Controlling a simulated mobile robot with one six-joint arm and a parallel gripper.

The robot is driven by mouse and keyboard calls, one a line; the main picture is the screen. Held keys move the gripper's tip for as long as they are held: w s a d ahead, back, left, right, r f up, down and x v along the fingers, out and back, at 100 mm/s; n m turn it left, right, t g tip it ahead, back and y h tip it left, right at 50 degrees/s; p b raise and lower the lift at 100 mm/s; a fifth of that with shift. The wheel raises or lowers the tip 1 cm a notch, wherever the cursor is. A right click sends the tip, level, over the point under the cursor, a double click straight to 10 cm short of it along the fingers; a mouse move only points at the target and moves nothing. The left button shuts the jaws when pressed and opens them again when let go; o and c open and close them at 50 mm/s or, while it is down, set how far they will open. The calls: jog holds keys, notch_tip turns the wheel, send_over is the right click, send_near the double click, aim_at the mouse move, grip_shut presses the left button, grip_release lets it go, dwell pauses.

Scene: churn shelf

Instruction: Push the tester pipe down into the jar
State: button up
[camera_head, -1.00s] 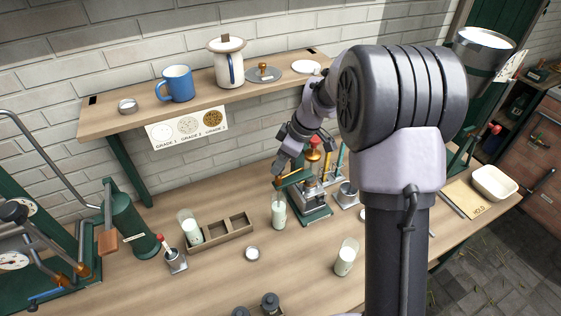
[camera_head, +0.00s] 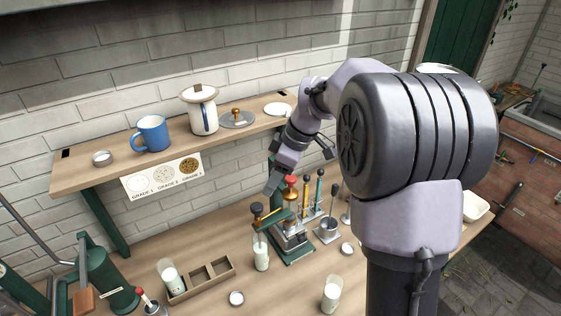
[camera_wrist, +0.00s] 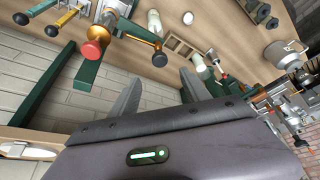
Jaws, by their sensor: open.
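The tester (camera_head: 290,243) is a green stand with a red knob and a green arm. At the arm's left end, a dark-topped orange knob (camera_head: 257,209) sits on the pipe, which reaches down to the jar. The jar (camera_head: 261,255) is clear with milky liquid and stands upright below; how deep the pipe sits is too small to tell. My gripper (camera_head: 273,189) is open and empty, above and right of that knob, apart from it. In the wrist view, the open fingers of my gripper (camera_wrist: 160,90) point towards the black knob (camera_wrist: 160,59), with the red knob (camera_wrist: 92,50) to its left.
A wooden rack (camera_head: 215,279) holding one jar stands left of the tester. Another jar (camera_head: 331,294) stands in front. Colour-handled tools (camera_head: 312,194) stand behind right. The shelf (camera_head: 120,170) with a blue mug (camera_head: 152,133) overhangs behind. The bench left of the tester's jar has some free room.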

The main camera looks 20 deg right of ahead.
jog(key=v, duration=0.5)
jog(key=shift+r+p, duration=0.15)
jog(key=shift+p, duration=0.2)
jog(key=s+a+f+m+t+b, duration=0.1)
jog(key=s+a+f+m+b, duration=0.2)
jog(key=s, duration=0.6)
jog(key=s+a+f+m+t+h+b, duration=0.1)
jog(key=s+a+f+m+b, duration=0.2)
jog(key=s+f+m+b, duration=0.4)
jog(key=s+a+f+m+t+b, duration=0.1)
jog(key=s+a+f+m+b, duration=0.3)
jog(key=s+b, duration=0.4)
notch_tip(320, 180, down, 2)
jog(key=s+m, duration=0.1)
jog(key=s, duration=0.1)
jog(key=shift+s+m+h, duration=0.3)
